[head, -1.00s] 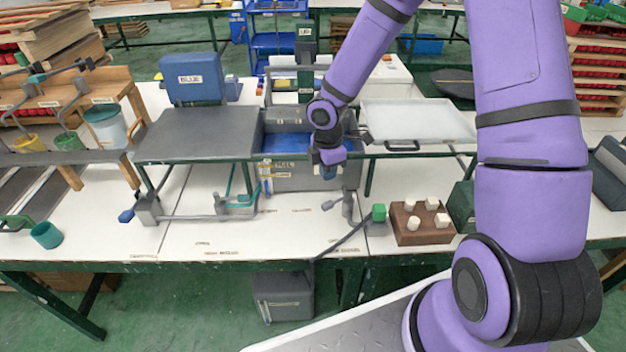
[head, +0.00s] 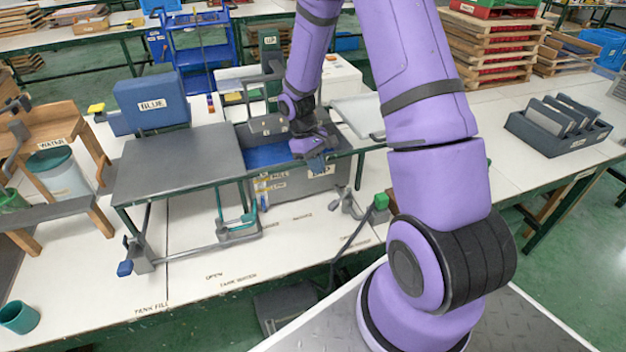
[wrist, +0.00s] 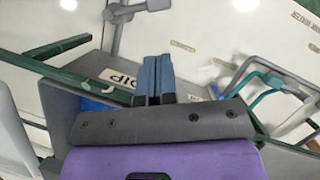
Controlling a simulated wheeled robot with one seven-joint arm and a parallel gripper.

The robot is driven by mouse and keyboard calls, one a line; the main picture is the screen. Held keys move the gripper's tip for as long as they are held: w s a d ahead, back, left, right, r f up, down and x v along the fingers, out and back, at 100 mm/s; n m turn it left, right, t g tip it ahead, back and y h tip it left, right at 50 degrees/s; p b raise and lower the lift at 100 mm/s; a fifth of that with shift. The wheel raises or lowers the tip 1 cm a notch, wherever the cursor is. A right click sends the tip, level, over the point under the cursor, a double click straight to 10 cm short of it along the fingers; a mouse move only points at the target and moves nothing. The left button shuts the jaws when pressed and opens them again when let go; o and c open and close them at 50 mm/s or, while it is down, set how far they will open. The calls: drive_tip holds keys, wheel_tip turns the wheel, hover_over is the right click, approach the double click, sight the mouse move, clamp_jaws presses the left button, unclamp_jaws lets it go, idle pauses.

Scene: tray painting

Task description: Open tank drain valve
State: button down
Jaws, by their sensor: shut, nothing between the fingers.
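My gripper (head: 318,163) is shut and empty at the tank's front right edge. In the wrist view its blue fingers (wrist: 155,80) are pressed together beside the label "DIP" (wrist: 120,78). I cannot read which of these is the drain valve. No finger visibly touches a lever.
A grey platform (head: 180,160) on legs stands left of the tank, with the blue "BLUE" box (head: 152,104) behind. A green rail crosses the tank front. The bench front between the levers is mostly clear.

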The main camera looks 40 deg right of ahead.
drive_tip(key=x, duration=0.9)
idle(0.3)
